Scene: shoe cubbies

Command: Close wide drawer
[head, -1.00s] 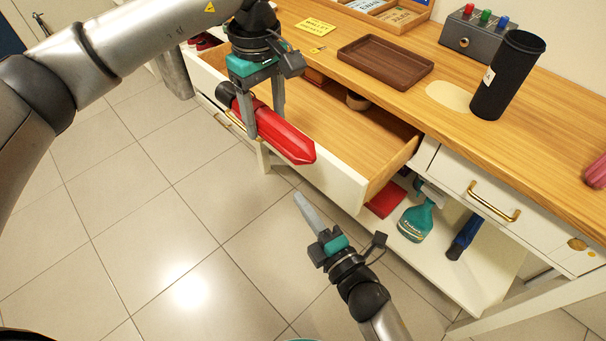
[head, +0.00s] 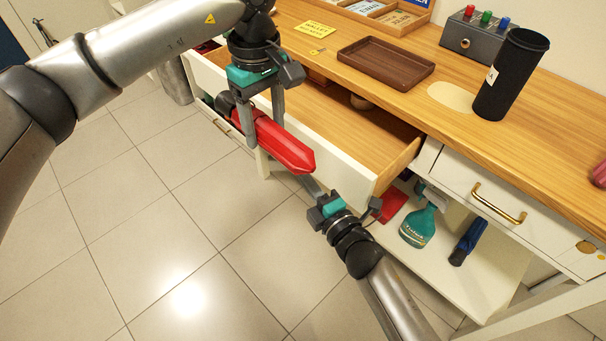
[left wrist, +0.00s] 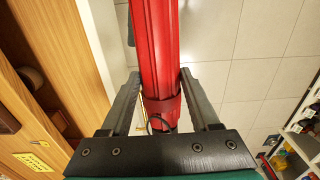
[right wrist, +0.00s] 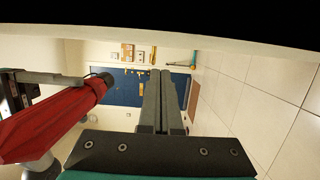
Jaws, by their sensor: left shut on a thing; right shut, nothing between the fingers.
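The wide drawer (head: 345,177) under the wooden counter stands partly open, its white front jutting out over the floor. My left gripper (head: 264,128) is shut on a red folded umbrella (head: 285,146) and holds it in front of the drawer front. The umbrella also shows in the left wrist view (left wrist: 156,45) and the right wrist view (right wrist: 55,122). My right gripper (head: 312,190) is shut and empty, close to the lower part of the drawer front. I cannot tell whether it touches.
The counter holds a brown tray (head: 386,62), a black cup (head: 511,75) and a button box (head: 478,36). A smaller drawer (head: 487,192) at the right is shut. The tiled floor in front is clear.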

